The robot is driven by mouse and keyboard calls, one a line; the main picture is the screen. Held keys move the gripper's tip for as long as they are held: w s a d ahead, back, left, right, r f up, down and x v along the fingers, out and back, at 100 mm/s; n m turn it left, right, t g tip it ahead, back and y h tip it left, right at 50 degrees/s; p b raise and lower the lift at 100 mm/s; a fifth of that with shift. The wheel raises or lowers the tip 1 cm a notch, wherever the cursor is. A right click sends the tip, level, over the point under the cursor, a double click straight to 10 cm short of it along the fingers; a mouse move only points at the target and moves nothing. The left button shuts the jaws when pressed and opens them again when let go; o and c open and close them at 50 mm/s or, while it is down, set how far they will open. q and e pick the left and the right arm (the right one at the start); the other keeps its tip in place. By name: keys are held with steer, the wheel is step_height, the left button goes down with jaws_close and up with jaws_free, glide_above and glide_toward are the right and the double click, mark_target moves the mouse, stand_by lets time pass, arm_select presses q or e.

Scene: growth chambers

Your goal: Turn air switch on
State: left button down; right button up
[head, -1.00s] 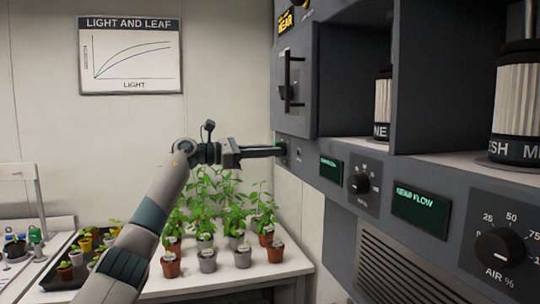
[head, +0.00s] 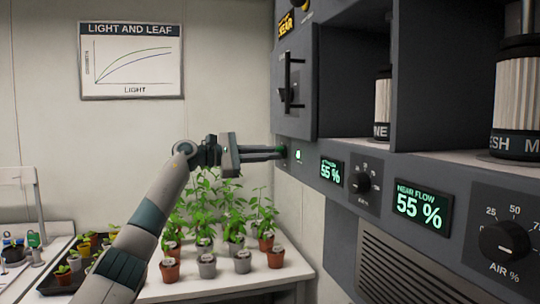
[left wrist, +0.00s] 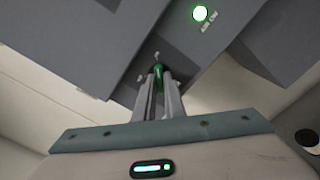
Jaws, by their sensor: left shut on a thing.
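My left gripper (head: 280,152) reaches in from the left to the lower left corner of the dark grey chamber panel. In the left wrist view its fingers (left wrist: 158,88) are shut on the air switch (left wrist: 158,72), whose green part shows between the tips. In the head view the fingers hide the switch. The round "AIR ON" lamp (left wrist: 200,13) glows green beside the switch, and it also shows in the head view (head: 298,155). The small display (head: 331,172) reads 55 % and the near flow display (head: 419,205) reads 55 %. My right gripper is not in view.
A small dial (head: 359,182) and a larger air dial (head: 504,240) sit on the panel to the right. A door with a black handle (head: 288,83) is just above my gripper. Potted plants (head: 207,265) stand on a white table (head: 220,288) below my arm.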

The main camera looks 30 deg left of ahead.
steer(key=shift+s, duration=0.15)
arm_select(q)
steer(key=c, duration=1.8)
jaws_free()
steer(key=shift+c, duration=0.2)
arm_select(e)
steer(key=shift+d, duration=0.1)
arm_select(q)
steer(key=shift+s+a, duration=0.1)
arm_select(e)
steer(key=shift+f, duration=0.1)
